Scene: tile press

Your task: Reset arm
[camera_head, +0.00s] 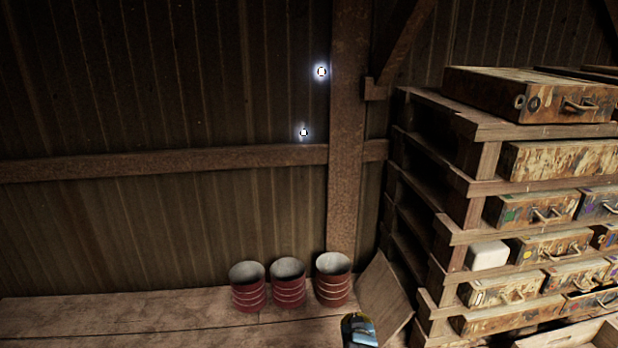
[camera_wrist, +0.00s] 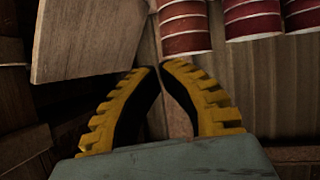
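My gripper (camera_wrist: 158,68) shows in the wrist view with two yellow, ridged fingers with dark inner sides. The fingers lean inward and their tips nearly meet, with only a narrow gap. Nothing is held between them. Beyond the tips lie a tilted wooden board (camera_wrist: 88,40) at the upper left and red ribbed cups (camera_wrist: 184,24) at the upper right. The gripper appears apart from both. In the head view, a dark shape with a blue top shows at the bottom edge; I cannot tell whether it is part of my arm.
Three red cups (camera_head: 289,283) stand on a wooden bench (camera_head: 130,315) against the wall. The board (camera_head: 384,297) leans beside them. A wooden rack (camera_head: 486,130) at right holds several worn cases and a white block (camera_head: 488,255). The bench's left part is clear.

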